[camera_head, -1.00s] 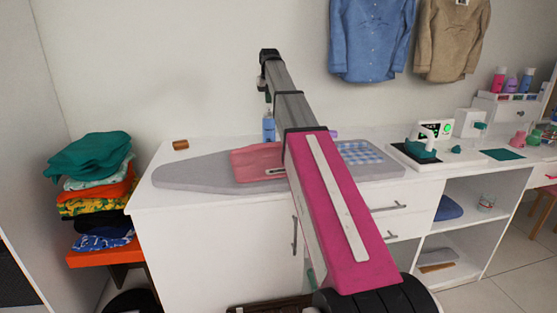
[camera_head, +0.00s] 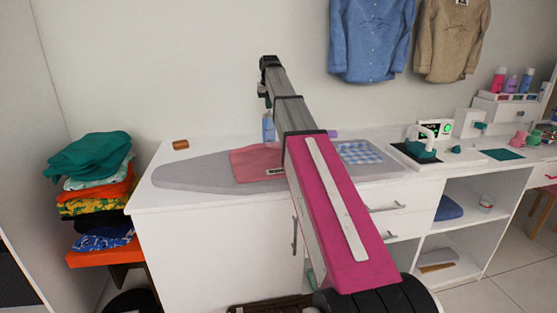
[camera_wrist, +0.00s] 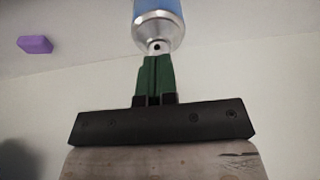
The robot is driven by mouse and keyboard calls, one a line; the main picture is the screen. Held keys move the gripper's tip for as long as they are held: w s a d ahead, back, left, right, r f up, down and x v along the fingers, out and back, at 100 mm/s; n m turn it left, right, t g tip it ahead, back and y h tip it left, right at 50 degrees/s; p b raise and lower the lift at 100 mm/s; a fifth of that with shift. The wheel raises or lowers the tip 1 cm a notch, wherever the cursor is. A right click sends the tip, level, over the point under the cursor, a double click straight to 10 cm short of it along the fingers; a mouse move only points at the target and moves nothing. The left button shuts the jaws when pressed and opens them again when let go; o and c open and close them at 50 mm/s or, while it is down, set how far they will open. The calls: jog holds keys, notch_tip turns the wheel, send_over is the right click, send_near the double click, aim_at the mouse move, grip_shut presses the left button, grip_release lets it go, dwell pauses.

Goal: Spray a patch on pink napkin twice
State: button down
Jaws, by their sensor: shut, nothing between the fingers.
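A pink napkin (camera_head: 256,160) lies on the grey ironing board (camera_head: 185,172), partly hidden behind my arm. A blue spray bottle (camera_head: 268,127) stands upright behind the napkin at the back of the counter. In the wrist view the bottle (camera_wrist: 158,10) shows at the top, with a silver collar and a small nozzle. My gripper (camera_wrist: 157,58) has its green fingers closed together with nothing held. The fingertips are right at the nozzle; I cannot tell whether they touch it. In the head view my gripper (camera_head: 268,102) hangs just above the bottle. No patch is clearly visible.
A blue checked cloth (camera_head: 360,153) lies on the board's right end. A purple block (camera_wrist: 35,44) and a brown block (camera_head: 180,145) sit on the counter. An iron (camera_head: 422,148) stands at right. Folded clothes (camera_head: 90,175) are stacked at left.

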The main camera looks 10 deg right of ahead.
jog(key=shift+r, duration=1.3)
notch_tip(320, 180, up, 6)
dwell(0.5)
